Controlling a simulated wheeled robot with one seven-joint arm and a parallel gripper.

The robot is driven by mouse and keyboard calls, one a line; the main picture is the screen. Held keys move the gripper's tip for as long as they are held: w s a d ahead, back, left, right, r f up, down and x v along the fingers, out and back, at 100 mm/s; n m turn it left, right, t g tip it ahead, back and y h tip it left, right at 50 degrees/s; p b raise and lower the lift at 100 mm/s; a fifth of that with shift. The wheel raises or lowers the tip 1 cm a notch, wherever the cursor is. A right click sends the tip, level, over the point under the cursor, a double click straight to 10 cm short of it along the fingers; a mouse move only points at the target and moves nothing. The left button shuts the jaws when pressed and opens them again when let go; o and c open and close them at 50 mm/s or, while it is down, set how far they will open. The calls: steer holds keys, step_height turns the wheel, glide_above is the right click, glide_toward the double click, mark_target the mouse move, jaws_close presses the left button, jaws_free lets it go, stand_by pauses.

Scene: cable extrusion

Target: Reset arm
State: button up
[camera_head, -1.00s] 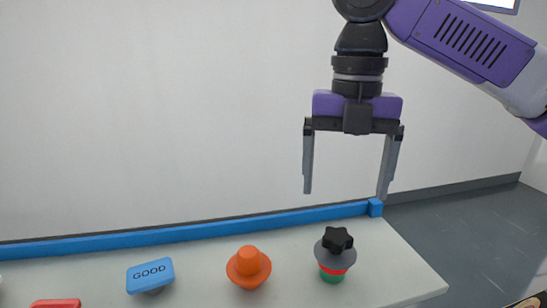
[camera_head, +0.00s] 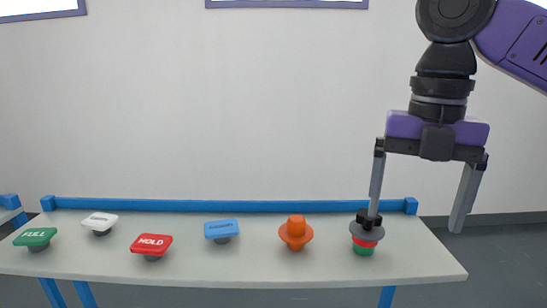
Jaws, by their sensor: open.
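My gripper (camera_head: 421,205) is open and empty, pointing down at the right of the head view. Its left finger overlaps in the picture the black star-shaped knob (camera_head: 368,219) on a grey disc with red and green rings; I cannot tell whether they touch. Its right finger hangs past the table's right end in the picture. My purple and black arm reaches in from the upper right.
The pale table (camera_head: 210,263) carries an orange knob (camera_head: 296,232), a blue sign (camera_head: 221,229), a red MOLD sign (camera_head: 151,244), a white sign (camera_head: 99,222) and a green FULL sign (camera_head: 35,238). A blue rail (camera_head: 220,206) runs along its back edge.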

steer(key=w+a+r+m+t+y, duration=0.3)
steer(key=w+a+m+t+y, duration=0.25)
steer(key=a, duration=0.25)
steer(key=w+a+r+m+t+y, duration=0.3)
steer(key=w+a+m+t+y, duration=0.25)
steer(key=w+a, duration=0.2)
steer(key=s+d+f+m+t+h+b, duration=0.1)
steer(key=s+d+f+m+t+h, duration=0.65)
steer(key=m, duration=0.45)
steer(key=s+d+f+m+t+h+b, duration=0.1)
steer(key=s+d+f+m+t+h, duration=0.4)
steer(key=s+f+m, duration=0.45)
steer(key=s+d+f+g, duration=0.1)
steer(key=s+f+g, duration=0.3)
steer(key=s+f, duration=0.8)
steer(key=s+d+f+g+y, duration=0.1)
steer(key=s+f+g, duration=0.3)
steer(key=s+f, duration=0.7)
steer(key=s+d+n, duration=0.1)
steer(key=s, duration=0.7)
steer(key=shift+f+g+b, duration=0.3)
steer(key=shift+f+g, duration=0.05)
